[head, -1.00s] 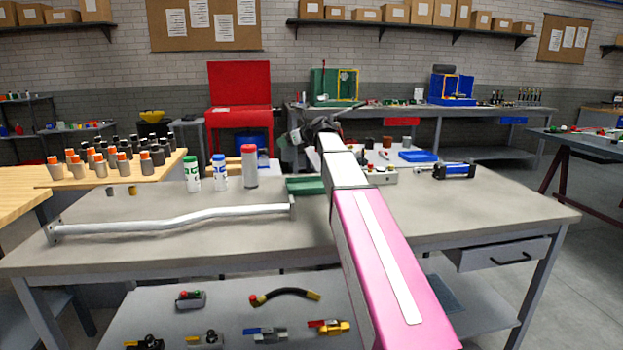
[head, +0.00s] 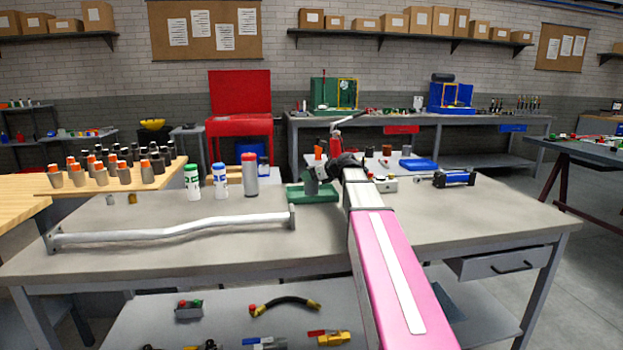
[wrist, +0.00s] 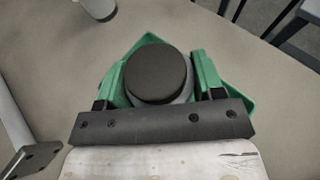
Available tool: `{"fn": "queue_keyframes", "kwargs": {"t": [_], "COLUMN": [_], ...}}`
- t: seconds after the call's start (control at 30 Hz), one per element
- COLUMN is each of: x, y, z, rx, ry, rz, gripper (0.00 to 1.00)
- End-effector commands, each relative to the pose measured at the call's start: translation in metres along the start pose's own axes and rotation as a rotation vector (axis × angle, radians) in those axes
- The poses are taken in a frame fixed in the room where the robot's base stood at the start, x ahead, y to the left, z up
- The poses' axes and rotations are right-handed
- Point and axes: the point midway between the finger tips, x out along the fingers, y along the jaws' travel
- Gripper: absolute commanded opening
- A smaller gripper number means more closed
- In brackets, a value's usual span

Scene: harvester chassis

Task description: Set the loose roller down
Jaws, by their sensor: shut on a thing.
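The loose roller, a grey cylinder with a dark round top, shows end-on in the wrist view (wrist: 157,72) and upright in the head view (head: 311,183). My gripper (wrist: 160,78) is shut on it, with one green finger on each side. A green tray (wrist: 240,92) lies under the roller; in the head view the tray (head: 325,197) sits on the grey workbench (head: 400,225). The roller is over the tray. I cannot tell whether its base touches the tray floor.
A long bent metal bar (head: 175,231) lies at the front left of the bench. Several capped bottles stand left of the tray, the nearest a red-topped cylinder (head: 249,175). A blue-and-black cylinder part (head: 455,178) lies to the right. The bench front is mostly clear.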

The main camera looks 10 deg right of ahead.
Motion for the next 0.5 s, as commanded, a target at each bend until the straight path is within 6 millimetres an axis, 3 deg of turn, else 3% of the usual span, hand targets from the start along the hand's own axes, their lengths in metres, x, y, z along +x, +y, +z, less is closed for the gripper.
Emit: {"fn": "queue_keyframes", "kwargs": {"t": [0.1,0.47,0.5], "x": [0.004,0.0052,0.0055], "y": [0.0001,-0.0001,-0.0001], "z": [-0.0095,-0.0119,-0.0129], "rx": [0.001,0.001,0.0], "ry": [-0.002,-0.002,-0.001], "rz": [-0.001,-0.001,-0.001], "gripper": [0.21,0.21,0.65]}}
